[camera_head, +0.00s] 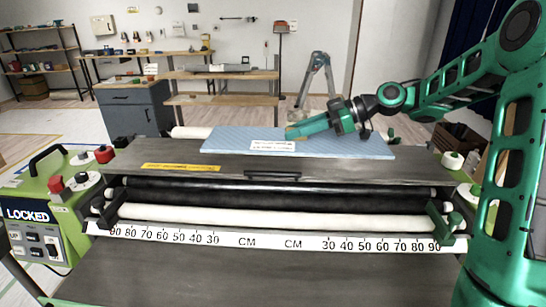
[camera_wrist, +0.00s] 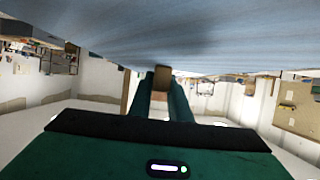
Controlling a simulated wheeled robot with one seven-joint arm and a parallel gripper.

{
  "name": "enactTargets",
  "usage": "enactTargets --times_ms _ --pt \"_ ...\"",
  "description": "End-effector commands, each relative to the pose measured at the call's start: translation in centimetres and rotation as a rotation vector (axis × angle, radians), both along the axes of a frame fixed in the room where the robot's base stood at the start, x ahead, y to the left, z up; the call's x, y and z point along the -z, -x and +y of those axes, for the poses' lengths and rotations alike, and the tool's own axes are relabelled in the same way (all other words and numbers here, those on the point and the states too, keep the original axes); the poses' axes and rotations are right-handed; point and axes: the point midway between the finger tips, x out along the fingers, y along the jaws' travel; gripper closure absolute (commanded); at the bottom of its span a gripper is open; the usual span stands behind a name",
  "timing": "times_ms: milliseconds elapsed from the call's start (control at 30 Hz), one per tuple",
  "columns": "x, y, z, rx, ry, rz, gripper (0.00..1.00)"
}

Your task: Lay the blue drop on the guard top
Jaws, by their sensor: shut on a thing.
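The blue drop (camera_head: 340,146) is a flat, pale blue board-like sheet with a white label, over the rear of the dark guard top (camera_head: 215,174). I cannot tell whether it touches the guard fully. My gripper (camera_head: 300,131) is at the sheet's rear middle, shut on a small tan block that seems part of the drop. In the wrist view the blue drop (camera_wrist: 150,30) fills the upper part, and the tan block (camera_wrist: 160,72) sits between the two fingers of my gripper (camera_wrist: 160,85).
The green paster has a control panel reading LOCKED (camera_head: 32,230) at left, white rollers (camera_head: 230,215) and a centimetre scale (camera_head: 250,241) in front. Red and white knobs (camera_head: 104,154) stand at the guard's left. Workbenches (camera_head: 220,85) and a tripod (camera_head: 315,78) stand behind.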

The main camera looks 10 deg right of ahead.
Motion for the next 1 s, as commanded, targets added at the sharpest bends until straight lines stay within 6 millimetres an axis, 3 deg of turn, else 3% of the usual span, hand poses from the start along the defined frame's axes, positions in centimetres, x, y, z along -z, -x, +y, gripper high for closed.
enactTargets --times_ms 367,1000 --pt "0.2 -0.2 0.8 -0.013 -0.001 0.0 1.0" --pt "6.5 -7.9 -6.4 -0.014 -0.002 -0.001 1.0"
